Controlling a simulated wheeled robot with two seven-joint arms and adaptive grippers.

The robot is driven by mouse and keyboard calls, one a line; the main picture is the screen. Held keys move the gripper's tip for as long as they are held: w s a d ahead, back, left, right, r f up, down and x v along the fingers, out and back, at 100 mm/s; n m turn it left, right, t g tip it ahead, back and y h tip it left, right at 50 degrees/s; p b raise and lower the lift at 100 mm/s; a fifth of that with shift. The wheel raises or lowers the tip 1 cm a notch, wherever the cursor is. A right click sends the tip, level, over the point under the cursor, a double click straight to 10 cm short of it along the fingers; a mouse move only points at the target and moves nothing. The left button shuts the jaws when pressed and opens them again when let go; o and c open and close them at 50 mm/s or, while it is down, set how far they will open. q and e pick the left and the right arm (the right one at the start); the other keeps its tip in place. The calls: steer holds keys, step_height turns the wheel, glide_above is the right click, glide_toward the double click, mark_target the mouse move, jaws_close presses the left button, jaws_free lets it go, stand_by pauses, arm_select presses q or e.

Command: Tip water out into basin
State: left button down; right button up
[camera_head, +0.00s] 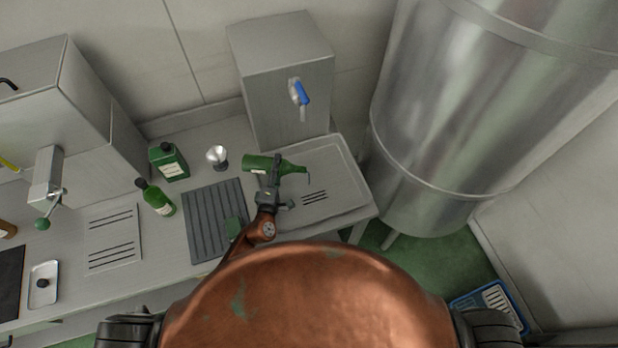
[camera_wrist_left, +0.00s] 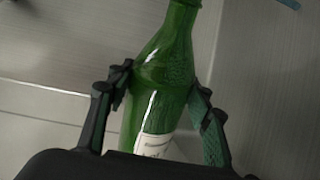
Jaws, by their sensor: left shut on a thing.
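A green glass bottle (camera_head: 259,164) with a pale label lies nearly level in the air, its neck pointing right over the sink basin (camera_head: 342,180). A thin, short streak hangs down from the bottle's mouth; it looks like liquid, but it is too small to be sure. My left gripper (camera_head: 273,170) is shut around the bottle's body. In the left wrist view the same bottle (camera_wrist_left: 165,90) sits between both fingers, label towards the palm; its mouth is cut off at the top. The basin is shallow steel with dark drain slots. My right gripper is not in view.
A steel box with a blue-handled tap (camera_head: 301,92) stands behind the basin. Left of it are a small metal cup (camera_head: 217,156), a dark green tin (camera_head: 169,162), another green bottle (camera_head: 156,199) and a ribbed grey mat (camera_head: 201,225). A large steel tank (camera_head: 455,110) stands right.

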arm_select(q)
steer(key=shift+d+r+m+p, duration=0.15)
steer(key=shift+m+p, duration=0.55)
steer(key=shift+p, duration=0.1)
stand_by(1.6)
